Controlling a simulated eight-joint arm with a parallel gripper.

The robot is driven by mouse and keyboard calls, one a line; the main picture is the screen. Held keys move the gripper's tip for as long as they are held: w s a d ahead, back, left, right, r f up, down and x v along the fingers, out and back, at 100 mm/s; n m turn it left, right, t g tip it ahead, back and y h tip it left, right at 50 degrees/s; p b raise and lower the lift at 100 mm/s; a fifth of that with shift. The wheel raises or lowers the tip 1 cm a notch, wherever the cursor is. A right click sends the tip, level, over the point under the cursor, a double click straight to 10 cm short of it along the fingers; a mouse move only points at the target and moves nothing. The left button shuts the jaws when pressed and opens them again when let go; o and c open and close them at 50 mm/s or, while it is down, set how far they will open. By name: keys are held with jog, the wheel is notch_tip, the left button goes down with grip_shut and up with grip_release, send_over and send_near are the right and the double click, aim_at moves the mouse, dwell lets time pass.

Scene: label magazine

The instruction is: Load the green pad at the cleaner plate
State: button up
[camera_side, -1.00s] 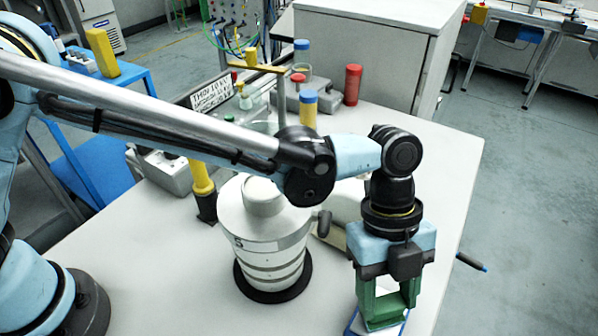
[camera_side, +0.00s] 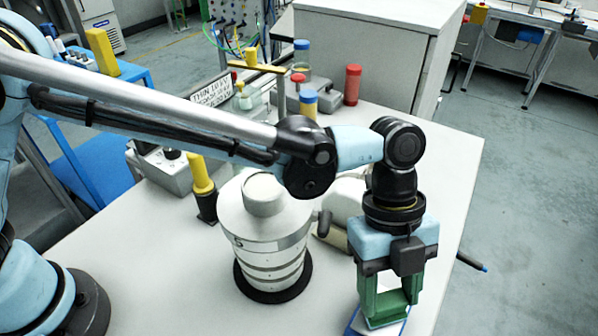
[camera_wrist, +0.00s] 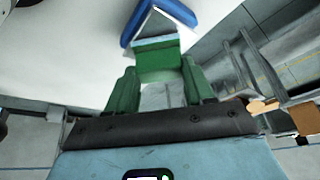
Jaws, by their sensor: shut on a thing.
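My gripper (camera_side: 388,308) points down at the front right of the white table. Its two green fingers are shut on a green pad (camera_wrist: 157,55), a block that spans the gap between the fingertips in the wrist view. In the side view the pad (camera_side: 384,320) shows low between the fingers, near the bottom edge. A blue piece with a white face (camera_wrist: 150,14) lies just beyond the pad in the wrist view. In the side view its blue edge shows below the fingers. I cannot tell whether the pad touches it, or whether it is the cleaner plate.
A white tapered vessel (camera_side: 268,238) on a black disc stands left of my gripper. A pale rounded object (camera_side: 345,200) is behind it. A yellow-handled tool (camera_side: 202,178), a lettered sign (camera_side: 212,90) and a red cylinder (camera_side: 352,84) stand farther back. The table's right edge is close.

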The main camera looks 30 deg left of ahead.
aim_at(387, 295)
jog(key=shift+r, duration=2.8)
jog(key=shift+r, duration=0.1)
jog(key=shift+r, duration=0.4)
notch_tip(387, 295, up, 10)
jog(key=w+a+r+n+t+h, duration=0.1)
jog(key=w+a+n+t, duration=0.1)
jog(key=w+a+n, duration=0.3)
jog(key=w+a+n+t, duration=0.15)
jog(key=a+n, duration=0.25)
jog(key=a, duration=0.4)
jog(key=s+a+f+n+t+y, duration=0.15)
jog(key=a+n+t+y, duration=0.25)
jog(key=a+n, duration=1.85)
jog(key=a+f+m, duration=0.4)
jog(key=f, duration=0.1)
jog(key=shift+a, duration=0.25)
